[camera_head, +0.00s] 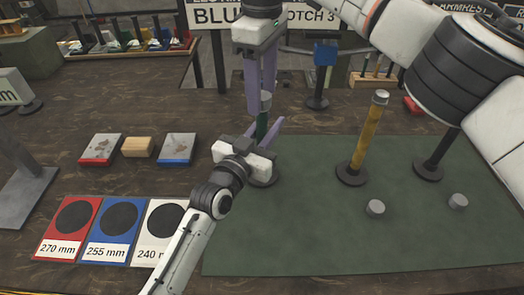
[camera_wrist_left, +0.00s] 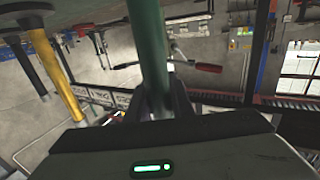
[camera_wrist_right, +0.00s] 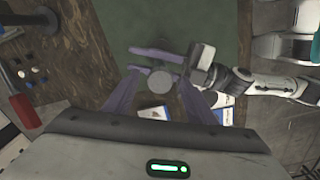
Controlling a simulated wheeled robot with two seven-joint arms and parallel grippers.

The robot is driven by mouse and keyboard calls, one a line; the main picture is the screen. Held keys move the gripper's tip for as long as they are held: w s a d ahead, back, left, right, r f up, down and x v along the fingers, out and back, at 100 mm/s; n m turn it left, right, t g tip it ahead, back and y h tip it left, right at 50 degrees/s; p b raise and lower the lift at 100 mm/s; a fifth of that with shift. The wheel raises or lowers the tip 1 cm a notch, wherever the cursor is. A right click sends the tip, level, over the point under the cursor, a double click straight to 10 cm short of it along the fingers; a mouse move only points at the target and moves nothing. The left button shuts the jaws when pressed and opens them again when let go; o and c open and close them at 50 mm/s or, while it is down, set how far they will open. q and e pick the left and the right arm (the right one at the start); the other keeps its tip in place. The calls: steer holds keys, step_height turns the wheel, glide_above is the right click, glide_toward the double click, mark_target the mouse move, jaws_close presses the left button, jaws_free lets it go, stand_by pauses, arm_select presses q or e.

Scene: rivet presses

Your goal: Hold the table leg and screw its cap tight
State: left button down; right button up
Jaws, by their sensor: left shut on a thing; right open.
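A green table leg (camera_head: 262,128) stands upright on a dark round base at the left of the green mat (camera_head: 310,240). My left gripper (camera_head: 264,138) is shut on the leg below its top; the leg also runs between the fingers in the left wrist view (camera_wrist_left: 150,50). A grey cap (camera_head: 265,97) sits on top of the leg and shows as a round disc in the right wrist view (camera_wrist_right: 160,82). My right gripper (camera_head: 261,100) points down from above, open, with its fingers on either side of the cap. Whether they touch the cap is unclear.
A yellow leg with a cap (camera_head: 368,135) and a dark leg (camera_head: 437,152) stand to the right. Two loose caps (camera_head: 376,207) (camera_head: 458,201) are on the mat. Red, blue and white length cards (camera_head: 110,249) lie left. A blue-topped stand (camera_head: 322,58) is behind.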

mark_target(259, 138)
steer(key=shift+r, duration=3.6)
arm_select(q)
steer(key=c, duration=1.5)
jaws_free()
steer(key=shift+s, duration=0.1)
steer(key=v, duration=1)
steer(key=shift+s+f, duration=0.1)
arm_select(e)
steer(key=shift+f, duration=0.15)
